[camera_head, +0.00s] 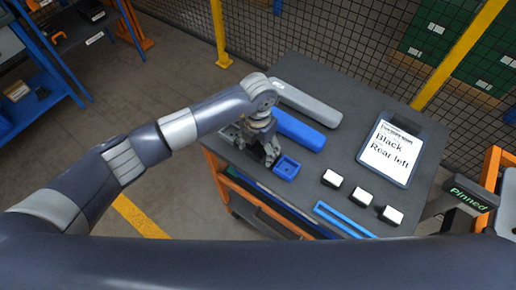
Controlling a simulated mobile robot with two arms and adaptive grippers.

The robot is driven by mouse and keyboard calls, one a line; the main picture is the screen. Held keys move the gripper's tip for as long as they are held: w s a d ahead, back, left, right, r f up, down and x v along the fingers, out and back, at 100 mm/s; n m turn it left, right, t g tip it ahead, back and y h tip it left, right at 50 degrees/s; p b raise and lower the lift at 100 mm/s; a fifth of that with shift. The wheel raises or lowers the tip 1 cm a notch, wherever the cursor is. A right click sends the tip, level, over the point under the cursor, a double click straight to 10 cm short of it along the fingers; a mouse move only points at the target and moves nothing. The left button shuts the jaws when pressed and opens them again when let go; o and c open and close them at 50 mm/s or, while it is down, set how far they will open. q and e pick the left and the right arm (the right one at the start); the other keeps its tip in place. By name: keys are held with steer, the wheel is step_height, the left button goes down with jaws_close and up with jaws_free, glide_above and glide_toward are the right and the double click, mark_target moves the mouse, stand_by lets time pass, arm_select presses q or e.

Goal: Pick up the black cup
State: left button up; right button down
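My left gripper (264,158) points down at the left front corner of a dark table. Its dark fingers are small and overlap dark surfaces, so I cannot tell whether they are open or shut. A small dark cup-like piece (230,133), which looks like the black cup, shows just left of the gripper and is partly hidden by it. A blue square cup (287,168) sits just right of the fingers. My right gripper is out of view.
A blue handle (298,130) and a grey handle (308,104) lie behind the gripper. A sign (391,150) reads "Black Rear left". Several white-topped blocks (361,197) and a blue frame (342,220) lie at the right front.

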mark_target(260, 155)
arm_select(q)
steer(key=c, duration=0.7)
steer(key=shift+c, duration=0.2)
steer(key=shift+r, duration=0.15)
steer(key=shift+r+b, duration=0.25)
steer(key=shift+b, duration=0.1)
step_height(260, 155, up, 2)
steer(key=shift+w+b, duration=0.1)
steer(key=shift+b, duration=0.75)
steer(key=shift+s+d+r+b, duration=0.25)
steer(key=shift+s+d+b, duration=0.05)
steer(key=shift+s, duration=0.4)
steer(key=s+d+r+b, duration=0.1)
steer(key=s+d+b, duration=0.1)
steer(key=s, duration=0.4)
steer(key=s+d+b, duration=0.2)
steer(key=s+d, duration=0.1)
steer(key=s, duration=0.4)
steer(key=shift+s+d+r+b, duration=0.25)
steer(key=shift+d+r+b, duration=0.1)
steer(key=shift+r+b, duration=0.05)
